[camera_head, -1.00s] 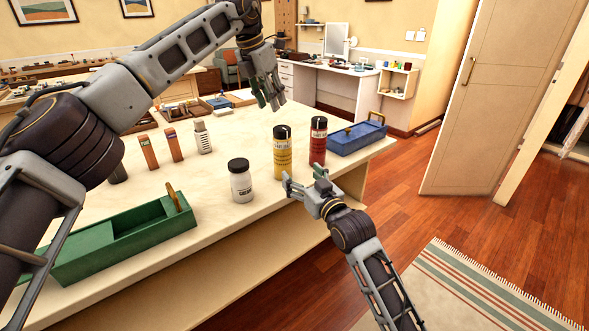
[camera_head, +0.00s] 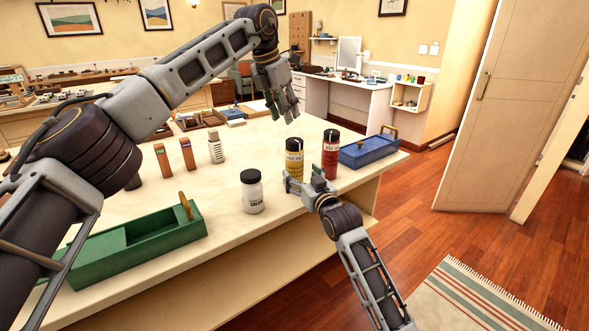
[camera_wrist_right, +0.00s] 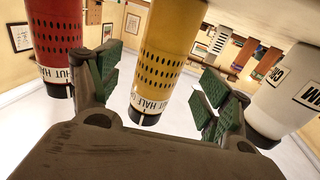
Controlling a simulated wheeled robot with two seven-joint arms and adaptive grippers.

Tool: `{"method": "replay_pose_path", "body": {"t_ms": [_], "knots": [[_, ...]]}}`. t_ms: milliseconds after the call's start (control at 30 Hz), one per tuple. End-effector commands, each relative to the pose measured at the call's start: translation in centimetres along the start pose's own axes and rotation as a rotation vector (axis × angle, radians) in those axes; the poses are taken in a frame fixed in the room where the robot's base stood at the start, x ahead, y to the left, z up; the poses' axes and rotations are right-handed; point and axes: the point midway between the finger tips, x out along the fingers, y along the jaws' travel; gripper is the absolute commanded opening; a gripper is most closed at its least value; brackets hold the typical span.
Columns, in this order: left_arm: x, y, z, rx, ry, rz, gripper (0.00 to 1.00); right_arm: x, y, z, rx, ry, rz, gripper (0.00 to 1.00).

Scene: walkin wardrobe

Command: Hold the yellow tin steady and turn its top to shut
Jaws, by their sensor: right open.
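The yellow tin (camera_head: 294,160) stands upright on the bench, with a dark top. My right gripper (camera_head: 303,182) is open in front of it, its fingers spread toward the tin's lower part. In the right wrist view the yellow tin (camera_wrist_right: 170,50) shows between the open fingers (camera_wrist_right: 155,95) with no visible grip on it. A band reading "SHUT HALF" circles one end of the tin; the turn setting cannot be told. My left gripper (camera_head: 284,108) hangs with fingers down over the bench behind the tins; its opening is unclear.
The red tin (camera_head: 330,155) stands close at right of the yellow one, the white jar (camera_head: 252,192) at left. A blue box (camera_head: 368,152) lies at the right edge, a green tray (camera_head: 100,260) at front left. Small bottles stand behind; bench between is clear.

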Motion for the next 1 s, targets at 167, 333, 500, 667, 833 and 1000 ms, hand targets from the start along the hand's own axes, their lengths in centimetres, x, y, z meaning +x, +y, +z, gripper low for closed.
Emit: {"method": "replay_pose_path", "body": {"t_ms": [167,333,500,667,833,1000], "knots": [[0.0,0.0,0.0,0.000,0.000,0.000,0.36,1.6,0.0,-0.1,0.000,0.001,0.000,0.78],[0.0,0.0,0.0,0.000,0.000,0.000,0.36,3.1,0.0,0.0,0.000,0.000,0.000,0.78],[0.0,0.0,0.0,0.000,0.000,0.000,0.36,4.3,0.0,0.0,0.000,0.000,0.000,0.78],[0.0,0.0,0.0,0.000,0.000,0.000,0.36,5.1,0.0,0.0,-0.001,0.000,0.000,0.78],[0.0,0.0,0.0,0.000,0.000,0.000,0.36,5.4,0.0,0.0,0.000,0.000,0.000,0.78],[0.0,0.0,0.0,0.000,0.000,0.000,0.36,5.4,0.0,0.0,0.000,0.000,0.000,0.78]]}}
